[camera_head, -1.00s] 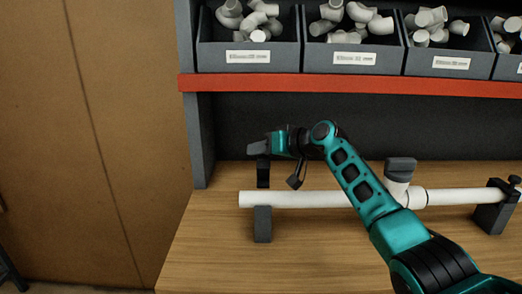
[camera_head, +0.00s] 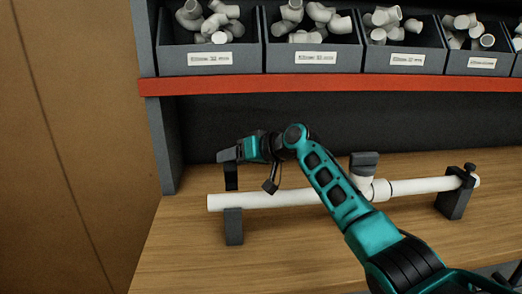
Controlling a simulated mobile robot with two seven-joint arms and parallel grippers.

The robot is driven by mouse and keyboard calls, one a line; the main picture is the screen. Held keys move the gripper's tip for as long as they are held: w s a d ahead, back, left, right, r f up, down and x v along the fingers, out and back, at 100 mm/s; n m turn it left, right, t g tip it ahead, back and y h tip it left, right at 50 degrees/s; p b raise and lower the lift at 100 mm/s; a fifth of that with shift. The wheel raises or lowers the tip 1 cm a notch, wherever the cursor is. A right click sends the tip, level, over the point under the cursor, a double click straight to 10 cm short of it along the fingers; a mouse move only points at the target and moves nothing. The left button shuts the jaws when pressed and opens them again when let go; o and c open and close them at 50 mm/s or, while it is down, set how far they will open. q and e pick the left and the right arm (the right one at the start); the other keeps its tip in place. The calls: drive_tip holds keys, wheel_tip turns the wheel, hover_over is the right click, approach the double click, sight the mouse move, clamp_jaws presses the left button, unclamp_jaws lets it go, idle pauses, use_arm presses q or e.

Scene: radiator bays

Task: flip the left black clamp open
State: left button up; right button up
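A white pipe (camera_head: 260,200) lies across the wooden bench. The left black clamp has its dark base (camera_head: 234,228) under the pipe's left end. A black upright piece (camera_head: 231,178), seemingly its bar, stands behind the pipe, and no bar shows across the pipe's top there. My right gripper (camera_head: 228,155) is at the top of that upright piece. Its fingers are seen from the side, so I cannot tell whether they grip it. The right black clamp (camera_head: 455,196) stands across the pipe's right end, with a knob on top. My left gripper is not in view.
A grey-topped white valve or tee fitting (camera_head: 363,178) sits on the pipe, partly behind my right arm. A red shelf edge (camera_head: 330,84) runs above, with grey bins (camera_head: 210,58) of white fittings. A dark side post (camera_head: 163,150) stands left. The front left bench is clear.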

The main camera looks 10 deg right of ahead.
drive_tip(key=v, duration=1.1)
drive_tip(key=shift+d, duration=0.15)
drive_tip(key=shift+s, duration=0.15)
